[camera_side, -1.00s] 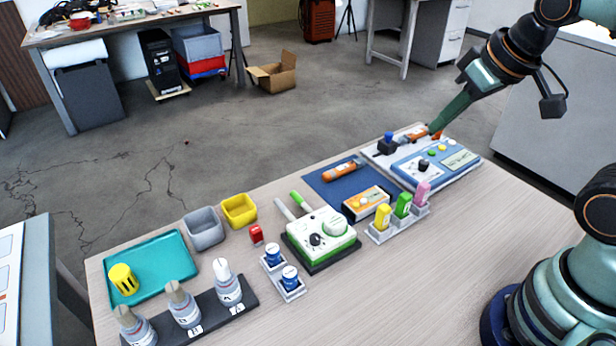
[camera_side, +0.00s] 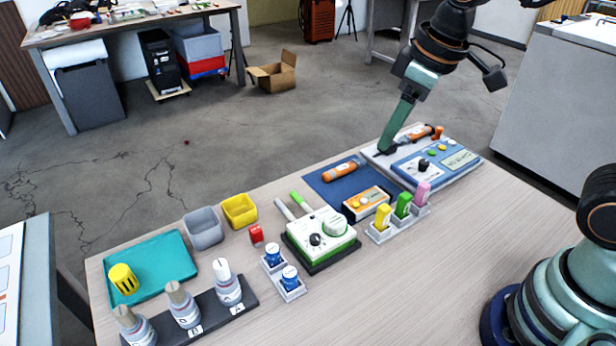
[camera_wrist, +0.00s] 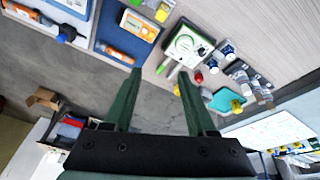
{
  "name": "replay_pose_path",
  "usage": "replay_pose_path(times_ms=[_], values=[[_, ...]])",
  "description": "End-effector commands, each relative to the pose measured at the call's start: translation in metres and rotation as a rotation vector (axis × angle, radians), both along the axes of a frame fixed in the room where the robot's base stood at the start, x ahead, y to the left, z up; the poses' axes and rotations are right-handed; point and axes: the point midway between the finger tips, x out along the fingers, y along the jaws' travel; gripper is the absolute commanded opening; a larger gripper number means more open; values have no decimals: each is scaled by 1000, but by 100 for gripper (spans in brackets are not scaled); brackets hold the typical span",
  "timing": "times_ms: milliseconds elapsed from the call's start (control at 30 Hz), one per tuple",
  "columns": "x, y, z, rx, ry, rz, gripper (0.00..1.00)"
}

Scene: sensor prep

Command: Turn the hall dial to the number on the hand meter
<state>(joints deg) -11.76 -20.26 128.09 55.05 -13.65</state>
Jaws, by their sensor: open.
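My gripper (camera_side: 387,149) is over the back-left of the pale board that holds the blue panel; in the wrist view (camera_wrist: 160,73) its fingers are apart with nothing between them. The blue panel (camera_side: 405,168) has a dark knob (camera_side: 423,163), small coloured buttons and a label plate. A blue-topped knob (camera_wrist: 66,33) shows left of the fingers in the wrist view; my fingers hide it in the side view. An orange handheld device (camera_side: 417,134) lies at the back of the board. Another (camera_side: 341,170) lies on the blue mat. I cannot tell which is the hand meter; numbers are unreadable.
A white-green box (camera_side: 330,245) with a dark knob, an orange-white box (camera_side: 366,203) and holders with coloured blocks (camera_side: 404,204) stand in front. Bottles, bins and a teal tray (camera_side: 165,262) are at left. The front right of the table is clear.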

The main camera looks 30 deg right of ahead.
Motion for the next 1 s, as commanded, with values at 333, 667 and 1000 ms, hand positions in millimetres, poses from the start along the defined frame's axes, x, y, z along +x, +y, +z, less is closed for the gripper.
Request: replay_pose_path(times_ms=[333, 667, 1000], values=[[25, 96, -48, -117, 191, 490, 57], [26, 129, -74, -153, 251, 656, 57], [26, 127, -126, -153, 255, 653, 57]])
